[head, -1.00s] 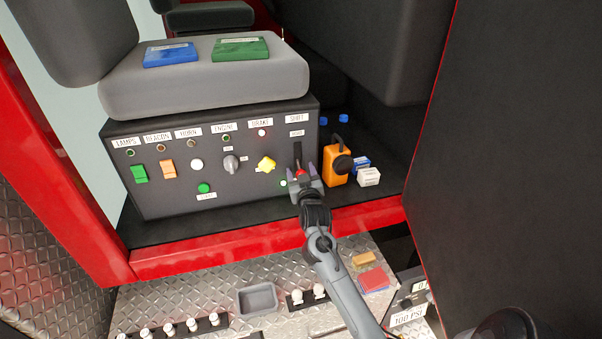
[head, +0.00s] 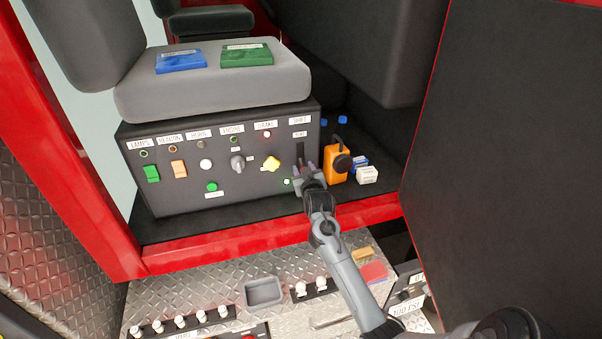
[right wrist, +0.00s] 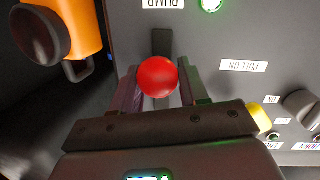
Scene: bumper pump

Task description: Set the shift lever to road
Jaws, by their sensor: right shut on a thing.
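The shift lever's red knob (right wrist: 158,77) sits between the two fingers of my right gripper (right wrist: 160,88) in the right wrist view. The gripper is shut on it. In the head view my right gripper (head: 309,172) is at the lower part of the dark shift slot (head: 300,152), and hides the knob. The road label (head: 300,134) is above the slot, under the shift label (head: 299,120). The pump label (right wrist: 163,3) shows in the right wrist view, beside a lit green lamp (right wrist: 211,3). My left gripper is out of view.
The yellow brake knob (head: 271,164) and engine switch (head: 238,165) are left of the lever. An orange device (head: 336,167) stands close to the right of my gripper, with small boxes (head: 367,175) beyond. A seat cushion (head: 213,88) overhangs the panel (head: 180,203).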

